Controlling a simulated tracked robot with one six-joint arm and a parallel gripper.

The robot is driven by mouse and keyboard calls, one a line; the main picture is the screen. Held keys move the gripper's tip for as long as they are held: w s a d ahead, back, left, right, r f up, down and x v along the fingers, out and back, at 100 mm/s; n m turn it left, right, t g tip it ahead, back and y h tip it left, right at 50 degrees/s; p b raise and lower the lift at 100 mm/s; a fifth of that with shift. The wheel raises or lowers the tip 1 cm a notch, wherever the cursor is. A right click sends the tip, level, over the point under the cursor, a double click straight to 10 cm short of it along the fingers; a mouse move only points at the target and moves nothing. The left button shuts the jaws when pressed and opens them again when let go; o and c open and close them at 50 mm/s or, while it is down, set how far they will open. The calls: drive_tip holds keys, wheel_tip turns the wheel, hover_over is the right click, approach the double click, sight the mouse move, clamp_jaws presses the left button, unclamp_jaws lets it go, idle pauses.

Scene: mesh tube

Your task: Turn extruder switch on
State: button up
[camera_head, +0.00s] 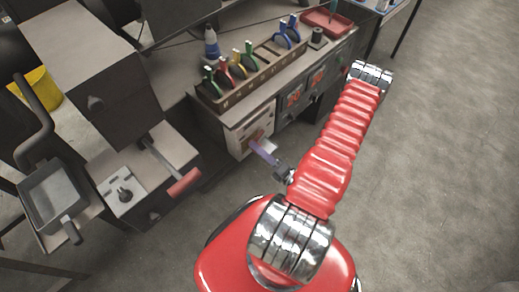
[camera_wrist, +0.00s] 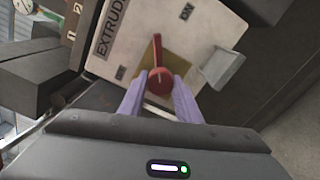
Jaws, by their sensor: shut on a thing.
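The extruder switch (camera_wrist: 158,62) is a red rotary knob with a long handle on a yellow plate. It sits on a pale panel (camera_wrist: 213,30) marked "EXTRUD…", with "ON" at the upper right and a small label at the left. In the wrist view its handle points up, between the two labels. My gripper (camera_wrist: 161,82) has purple fingers on both sides of the knob's near round end, shut on it. In the head view my gripper (camera_head: 263,151) reaches the panel (camera_head: 249,130) on the bench front, where the red knob is partly hidden.
Above the panel, a tool rack (camera_head: 250,82) holds several coloured-handled tools. A metal bracket (camera_wrist: 224,70) juts out right of the switch in the wrist view. Open floor (camera_head: 440,170) lies to the right.

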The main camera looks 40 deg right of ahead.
drive_tip(key=m, duration=0.6)
drive_tip(key=shift+d+f+m, duration=0.1)
drive_tip(key=shift+d+m, duration=0.05)
drive_tip(key=shift+m, duration=0.15)
idle(0.3)
drive_tip(key=o, duration=1.1)
drive_tip(key=shift+c, duration=0.2)
drive_tip(key=shift+s, duration=0.1)
drive_tip(key=s, duration=1.3)
drive_tip(key=shift+s, duration=0.35)
drive_tip(key=shift+d, duration=0.1)
